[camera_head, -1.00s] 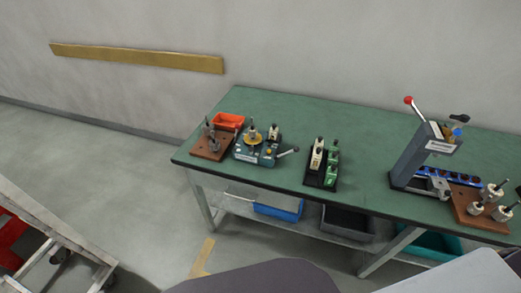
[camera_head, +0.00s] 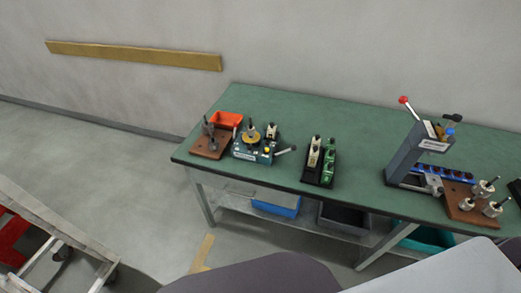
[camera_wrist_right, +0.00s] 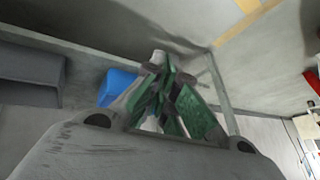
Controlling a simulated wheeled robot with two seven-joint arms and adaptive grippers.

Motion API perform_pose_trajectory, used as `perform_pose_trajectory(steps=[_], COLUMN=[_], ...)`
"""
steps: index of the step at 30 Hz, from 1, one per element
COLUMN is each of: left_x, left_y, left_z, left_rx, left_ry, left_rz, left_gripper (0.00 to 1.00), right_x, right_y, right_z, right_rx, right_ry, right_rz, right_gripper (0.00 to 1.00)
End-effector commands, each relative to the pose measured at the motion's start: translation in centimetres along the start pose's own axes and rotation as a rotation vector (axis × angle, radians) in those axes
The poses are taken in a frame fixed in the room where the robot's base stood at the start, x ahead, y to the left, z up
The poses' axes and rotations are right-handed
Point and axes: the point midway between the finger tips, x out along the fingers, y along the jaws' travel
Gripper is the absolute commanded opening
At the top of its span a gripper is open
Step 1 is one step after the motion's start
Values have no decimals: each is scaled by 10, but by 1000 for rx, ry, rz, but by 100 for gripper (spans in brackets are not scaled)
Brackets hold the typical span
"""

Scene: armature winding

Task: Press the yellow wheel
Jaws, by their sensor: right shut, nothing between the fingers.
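The yellow wheel (camera_head: 252,137) lies flat on top of a small blue-grey winding device (camera_head: 245,153) on the left part of the green table (camera_head: 330,118). A dark-knobbed lever sticks out to the device's right. My right gripper shows only in the right wrist view (camera_wrist_right: 160,62), with its green and grey fingers shut and empty. That view looks at the table's underside and floor, so the gripper is apart from the wheel. My left gripper is not in view.
A brown board with metal parts (camera_head: 211,145) and an orange tray (camera_head: 226,119) stand beside the device. To the right are a black rack with green parts (camera_head: 320,164) and a red-knobbed lever press (camera_head: 408,152). A cart (camera_head: 50,238) stands at lower left.

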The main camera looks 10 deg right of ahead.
Motion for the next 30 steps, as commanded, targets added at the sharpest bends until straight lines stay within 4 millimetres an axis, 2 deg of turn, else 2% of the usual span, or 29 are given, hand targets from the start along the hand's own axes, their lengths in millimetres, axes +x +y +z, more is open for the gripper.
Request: perform_pose_trajectory(steps=[3, 17, 30], left_x=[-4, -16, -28], left_y=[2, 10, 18], left_z=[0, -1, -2], left_rx=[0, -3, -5], left_ry=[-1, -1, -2], left_rz=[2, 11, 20], left_gripper=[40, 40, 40], right_x=[-12, -70, -150], right_y=[-17, -76, -128], right_z=[-31, -141, -239], right_rx=[51, 245, 420], right_ry=[43, 190, 314], right_rz=[-30, -163, -323], right_gripper=[0, 0, 0])
